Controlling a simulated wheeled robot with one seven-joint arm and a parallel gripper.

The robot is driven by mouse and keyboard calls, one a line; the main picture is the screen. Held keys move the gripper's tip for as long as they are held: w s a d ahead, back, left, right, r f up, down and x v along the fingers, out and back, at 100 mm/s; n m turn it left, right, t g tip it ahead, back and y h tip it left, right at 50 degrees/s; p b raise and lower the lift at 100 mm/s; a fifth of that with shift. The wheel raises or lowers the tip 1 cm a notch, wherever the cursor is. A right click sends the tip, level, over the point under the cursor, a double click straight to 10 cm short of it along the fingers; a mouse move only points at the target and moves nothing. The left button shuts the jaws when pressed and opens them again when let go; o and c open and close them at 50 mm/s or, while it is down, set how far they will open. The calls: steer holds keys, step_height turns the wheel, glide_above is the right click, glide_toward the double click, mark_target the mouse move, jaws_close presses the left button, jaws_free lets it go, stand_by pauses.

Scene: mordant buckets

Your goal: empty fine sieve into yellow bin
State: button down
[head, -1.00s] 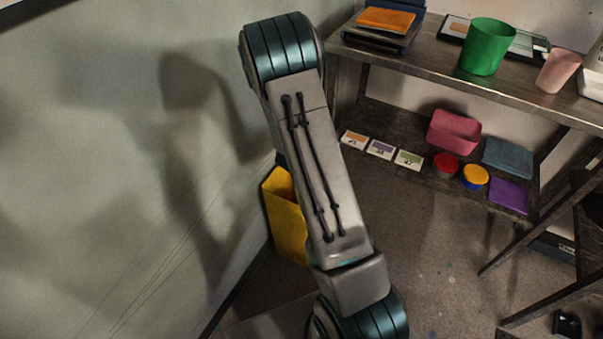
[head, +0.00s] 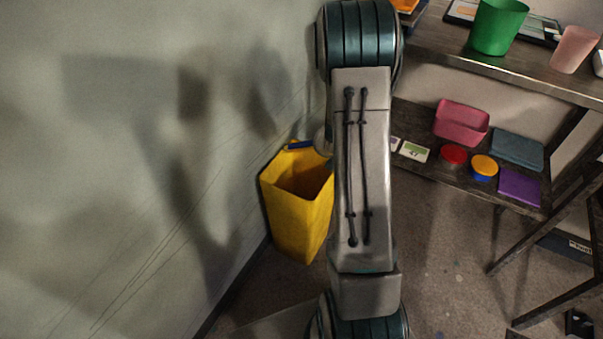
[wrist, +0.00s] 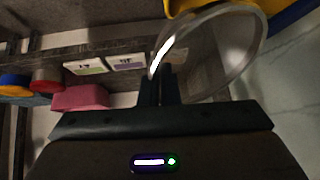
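The yellow bin (head: 298,222) stands on the floor against the wall, left of my arm in the head view, with its open top showing. Part of the bin (wrist: 185,6) also shows at the top edge of the wrist view. The fine sieve (wrist: 256,45) is a round pale hoop with a see-through mesh, tilted, close to the bin in the wrist view. My gripper (wrist: 160,90) has its dark fingers close together at the sieve's near edge and appears to grip it. My arm hides the gripper in the head view. Any contents of the sieve are not clear.
A blue edge (head: 300,144) shows behind the bin's rim. The shelf unit at right holds a green cup (head: 498,26) and a pink cup (head: 575,50) on top. A pink tub (head: 461,124) and label cards (head: 414,151) are on its lower shelf.

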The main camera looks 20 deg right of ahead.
steer(key=shift+d+f+m+y+b, duration=0.2)
steer(key=shift+d+f+y+b, duration=0.45)
steer(key=shift+b, duration=0.65)
steer(key=shift+d+f+m+y+b, duration=0.2)
steer(key=shift+d+f+y+b, duration=0.15)
steer(key=shift+d+y+b, duration=0.75)
steer(key=shift+d+f+m+y+b, duration=0.2)
steer(key=shift+d+f+y+b, duration=0.4)
steer(key=shift+b, duration=0.9)
steer(key=shift+d+r, duration=0.1)
steer(key=shift+d, duration=0.05)
step_height(320, 180, up, 6)
steer(key=p, duration=0.4)
